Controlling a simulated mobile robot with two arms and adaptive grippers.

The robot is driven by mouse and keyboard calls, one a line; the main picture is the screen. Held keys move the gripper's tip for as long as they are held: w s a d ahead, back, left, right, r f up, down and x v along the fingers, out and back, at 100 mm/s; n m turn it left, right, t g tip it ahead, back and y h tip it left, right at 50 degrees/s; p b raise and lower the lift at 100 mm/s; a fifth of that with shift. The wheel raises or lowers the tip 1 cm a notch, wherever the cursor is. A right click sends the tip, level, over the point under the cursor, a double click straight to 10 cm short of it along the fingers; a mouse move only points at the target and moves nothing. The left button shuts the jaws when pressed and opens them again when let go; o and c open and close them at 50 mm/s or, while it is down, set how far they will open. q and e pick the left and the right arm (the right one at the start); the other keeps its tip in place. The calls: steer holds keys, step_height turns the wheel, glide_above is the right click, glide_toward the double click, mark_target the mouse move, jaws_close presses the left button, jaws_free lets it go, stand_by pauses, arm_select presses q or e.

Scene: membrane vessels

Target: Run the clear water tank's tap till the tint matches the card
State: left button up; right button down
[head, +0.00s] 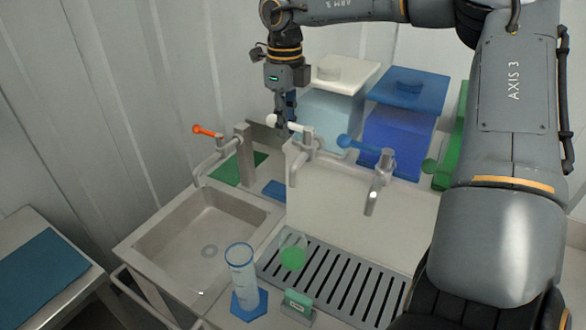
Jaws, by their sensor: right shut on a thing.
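The clear water tank (332,118) is pale blue with a white lid and stands at the back. Its tap seems to be the one with the white-tipped lever (296,129) on the beige panel. My right gripper (282,124) reaches down at the lever's white end and is shut on it; the fingers partly hide the contact. A clear vessel with green at its bottom (292,258) stands on the slotted drain tray (345,296). A small card in a stand (297,304) shows a green patch in front. No stream from the tap is visible. My left gripper is out of view.
A blue tank (397,140) with a blue-lever tap (358,143) is to the right. A tall glass (241,268) stands on a blue hexagonal base. The sink (200,238), with an orange-lever tap (207,131), is empty. My arm covers the right side.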

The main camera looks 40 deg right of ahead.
steer(key=a+n, duration=0.1)
steer(key=n, duration=0.2)
steer(key=s+a+n, duration=0.1)
steer(key=n, duration=0.2)
steer(key=s+a+n, duration=0.1)
steer(key=n, duration=0.1)
steer(key=shift+s+n, duration=0.15)
steer(key=shift+n, duration=0.25)
stand_by(6.8)
